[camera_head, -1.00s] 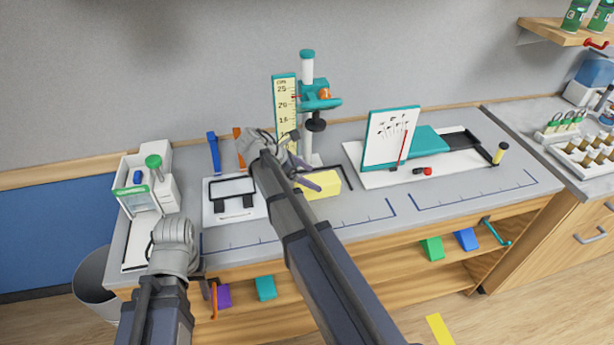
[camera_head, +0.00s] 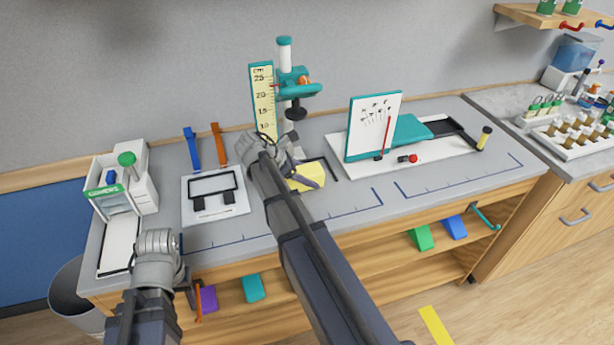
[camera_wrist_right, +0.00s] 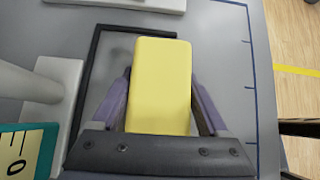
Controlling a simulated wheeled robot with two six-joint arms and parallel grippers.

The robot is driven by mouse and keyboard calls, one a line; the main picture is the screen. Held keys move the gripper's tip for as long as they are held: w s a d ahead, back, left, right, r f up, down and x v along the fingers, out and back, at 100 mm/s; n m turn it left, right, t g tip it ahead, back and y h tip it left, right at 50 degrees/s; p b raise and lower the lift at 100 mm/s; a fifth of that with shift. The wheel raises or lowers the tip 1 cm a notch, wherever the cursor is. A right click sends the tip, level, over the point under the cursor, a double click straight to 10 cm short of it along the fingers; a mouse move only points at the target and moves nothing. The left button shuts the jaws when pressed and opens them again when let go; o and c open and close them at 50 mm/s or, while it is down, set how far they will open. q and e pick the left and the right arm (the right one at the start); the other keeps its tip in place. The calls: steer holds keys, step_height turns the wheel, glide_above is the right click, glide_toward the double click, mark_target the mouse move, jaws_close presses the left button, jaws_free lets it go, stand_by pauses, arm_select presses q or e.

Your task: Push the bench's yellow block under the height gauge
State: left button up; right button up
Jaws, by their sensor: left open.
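The yellow block (camera_head: 307,171) lies on the bench in front of the height gauge (camera_head: 297,90), which has a white post, a yellow scale and a teal head with a dark foot. The block also shows in the right wrist view (camera_wrist_right: 161,85), partly inside a black outline on the bench. My right gripper (camera_head: 308,172) has its purple-grey fingers close against both sides of the block, and the right wrist view shows them too (camera_wrist_right: 162,80). My left gripper (camera_head: 188,290) is by the bench's front edge, away from the block, its fingers mostly hidden.
A white plate with a black frame (camera_head: 215,187) lies left of the block. A white board with a teal edge (camera_head: 373,125) stands to the right. A small white machine (camera_head: 122,190) is at the left end. The bench front (camera_head: 345,205) is fairly clear.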

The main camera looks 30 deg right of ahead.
mark_target(304, 167)
steer(key=c, duration=0.8)
steer(key=shift+w+d, duration=0.3)
steer(key=shift+w, duration=0.65)
steer(key=shift+w+d, duration=0.25)
steer(key=shift+w, duration=0.65)
arm_select(q)
steer(key=shift+w+d, duration=0.2)
steer(key=shift+d, duration=0.45)
arm_select(e)
steer(key=o, duration=1.2)
